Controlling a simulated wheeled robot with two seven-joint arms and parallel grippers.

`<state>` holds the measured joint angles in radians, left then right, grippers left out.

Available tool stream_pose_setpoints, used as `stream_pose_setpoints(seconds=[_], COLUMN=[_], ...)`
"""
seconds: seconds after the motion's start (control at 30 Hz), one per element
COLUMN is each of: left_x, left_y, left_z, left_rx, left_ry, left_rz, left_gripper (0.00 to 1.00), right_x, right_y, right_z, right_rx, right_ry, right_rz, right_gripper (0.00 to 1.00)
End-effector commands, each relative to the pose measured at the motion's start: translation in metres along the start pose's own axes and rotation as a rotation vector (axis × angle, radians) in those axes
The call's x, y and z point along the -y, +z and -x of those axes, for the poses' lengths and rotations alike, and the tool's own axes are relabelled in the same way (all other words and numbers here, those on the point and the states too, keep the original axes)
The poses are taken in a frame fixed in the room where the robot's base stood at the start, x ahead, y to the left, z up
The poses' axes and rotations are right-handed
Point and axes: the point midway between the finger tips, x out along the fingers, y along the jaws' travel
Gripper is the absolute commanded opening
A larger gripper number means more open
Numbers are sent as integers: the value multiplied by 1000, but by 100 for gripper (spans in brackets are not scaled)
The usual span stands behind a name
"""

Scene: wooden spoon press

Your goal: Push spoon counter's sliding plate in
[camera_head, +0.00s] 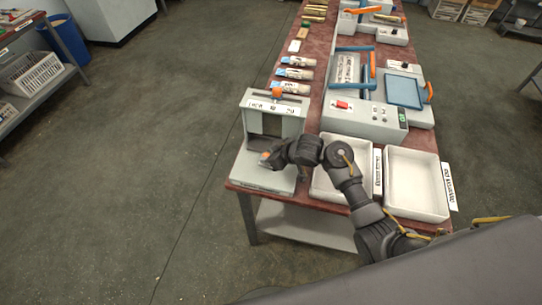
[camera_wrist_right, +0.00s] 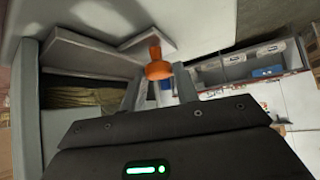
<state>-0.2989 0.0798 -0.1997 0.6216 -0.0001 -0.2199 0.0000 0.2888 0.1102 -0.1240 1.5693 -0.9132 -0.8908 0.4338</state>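The spoon counter (camera_head: 273,112), a grey box with an open front, stands at the near left end of the table. Its flat sliding plate (camera_head: 262,180) reaches out in front of the box towards me. My right gripper (camera_head: 268,158) is low over the plate in front of the opening, and a bit of orange shows at its tip. In the right wrist view, an orange knob (camera_wrist_right: 158,69) stands between my two fingers (camera_wrist_right: 159,88); the fingers are apart, with gaps beside the knob. Whether they touch it cannot be told. My left gripper is out of view.
Two white trays (camera_head: 320,193) (camera_head: 441,213) sit right of the counter, beneath and beside my right arm. A grey press machine (camera_head: 360,121) stands behind them. Several wrapped bundles (camera_head: 295,74) lie behind the counter.

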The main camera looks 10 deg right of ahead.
Motion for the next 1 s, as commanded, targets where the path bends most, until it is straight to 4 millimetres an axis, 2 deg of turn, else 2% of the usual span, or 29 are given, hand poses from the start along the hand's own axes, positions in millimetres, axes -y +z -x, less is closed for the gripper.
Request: stream_pose_setpoints(seconds=[0.03,0.13,0.47,0.57,0.8,1.0], left_x=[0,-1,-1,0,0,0], left_y=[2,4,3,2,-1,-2], left_z=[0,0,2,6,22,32], left_rx=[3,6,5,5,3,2], left_ry=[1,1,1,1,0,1], left_rz=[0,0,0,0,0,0], left_gripper=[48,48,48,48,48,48], right_x=[0,0,-1,-2,-2,-2], right_y=[0,0,0,-1,-3,-1], right_z=[0,0,5,17,66,97], right_rx=[0,0,-1,-2,-1,0], right_ry=[0,1,2,3,4,3], right_rz=[0,-1,-2,-1,2,1], right_gripper=[38,49,49,49,49,49])
